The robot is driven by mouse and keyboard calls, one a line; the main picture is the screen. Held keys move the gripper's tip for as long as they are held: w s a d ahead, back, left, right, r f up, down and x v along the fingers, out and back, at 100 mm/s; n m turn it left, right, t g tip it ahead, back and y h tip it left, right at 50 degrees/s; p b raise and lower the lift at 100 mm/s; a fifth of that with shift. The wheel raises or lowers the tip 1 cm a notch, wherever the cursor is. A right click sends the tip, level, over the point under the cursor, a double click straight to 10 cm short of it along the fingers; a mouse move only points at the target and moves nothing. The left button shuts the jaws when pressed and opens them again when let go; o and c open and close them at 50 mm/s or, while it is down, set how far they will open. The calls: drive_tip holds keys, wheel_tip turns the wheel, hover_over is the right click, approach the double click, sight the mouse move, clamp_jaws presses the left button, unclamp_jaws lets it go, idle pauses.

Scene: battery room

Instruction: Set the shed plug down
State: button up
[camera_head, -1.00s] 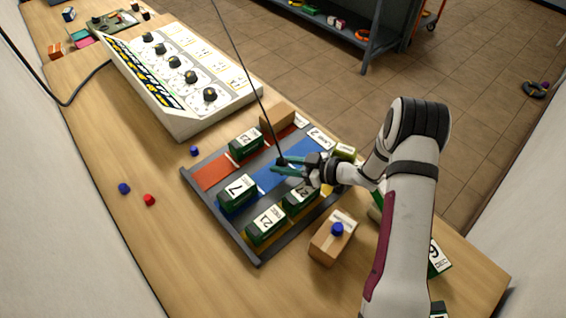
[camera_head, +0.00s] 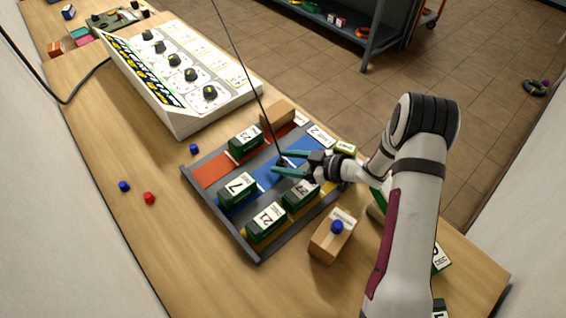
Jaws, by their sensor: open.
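A thin dark cable comes down from the top of the view to a small dark plug (camera_head: 280,162). The plug is at the middle blue lane of the tray (camera_head: 222,222). My gripper (camera_head: 277,162) has its teal fingers spread, one on each side of the plug. The plug's lower end is too small to tell whether it rests on the lane or hangs just above it.
Green blocks numbered 7 (camera_head: 237,188), 21 (camera_head: 266,222) and others stand in the tray. A wooden block (camera_head: 330,243) with a blue cap (camera_head: 337,227) is at its right. A white control panel (camera_head: 180,75) stands behind. Loose caps lie left.

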sight(285, 162)
drive_tip(key=v, duration=0.4)
drive_tip(key=shift+d, duration=0.2)
drive_tip(key=w+d+r+m+t+h, duration=0.3)
drive_tip(key=w+r+h, duration=0.15)
drive_tip(key=r, duration=0.55)
drive_tip(key=s+d+r+m+t+h, duration=0.25)
drive_tip(key=d+r+m+h, duration=0.35)
drive_tip(key=d+m+h, duration=0.3)
drive_tip(key=s+d+m+g+h, duration=0.15)
drive_tip(key=s+m+g, duration=0.4)
drive_tip(key=s, duration=1.15)
drive_tip(key=s+a+m+g+y, duration=0.1)
drive_tip(key=s+a+g+y, duration=0.1)
drive_tip(key=s+a, duration=0.2)
drive_tip(key=s+a+g+y, duration=0.2)
drive_tip(key=s+a+g, duration=0.1)
drive_tip(key=s, duration=0.8)
drive_tip(key=shift+s+a+m, duration=0.2)
drive_tip(key=shift+a+m, duration=0.15)
drive_tip(key=shift+a, duration=0.55)
drive_tip(key=shift+r, duration=0.1)
